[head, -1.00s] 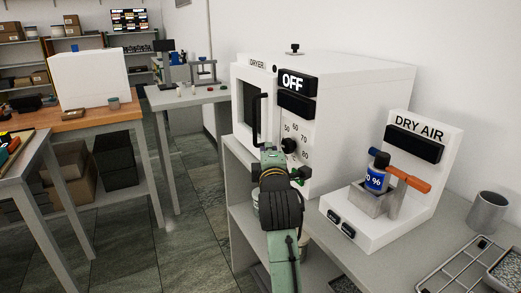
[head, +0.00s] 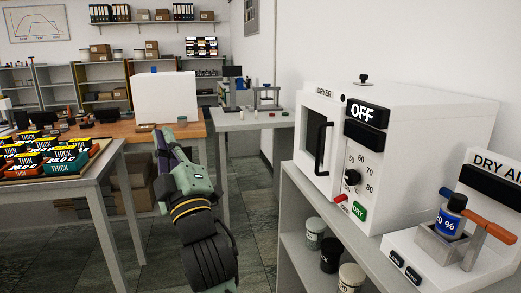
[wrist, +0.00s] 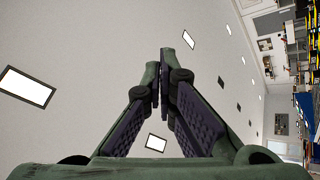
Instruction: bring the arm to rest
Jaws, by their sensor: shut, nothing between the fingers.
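My gripper shows in the wrist view (wrist: 166,60), its two green fingers with dark purple pads closed together at the tips and nothing between them. Behind the fingers that view shows the pale ceiling and its lamps, tilted to one side. In the head view my green and black arm (head: 193,200) rises from the bottom, left of the dryer. It stands in front of the floor and the far workbench. The fingertips cannot be made out clearly there. My arm appears apart from the dryer (head: 440,125), whose door is shut and whose display reads OFF.
The dry air unit (head: 500,200) with a blue-labelled jar (head: 448,222) stands at the right. Several jars sit on the shelf below the dryer. A table (head: 105,168) with a tray of labelled boxes is at the left. Open floor (head: 255,230) lies between the benches.

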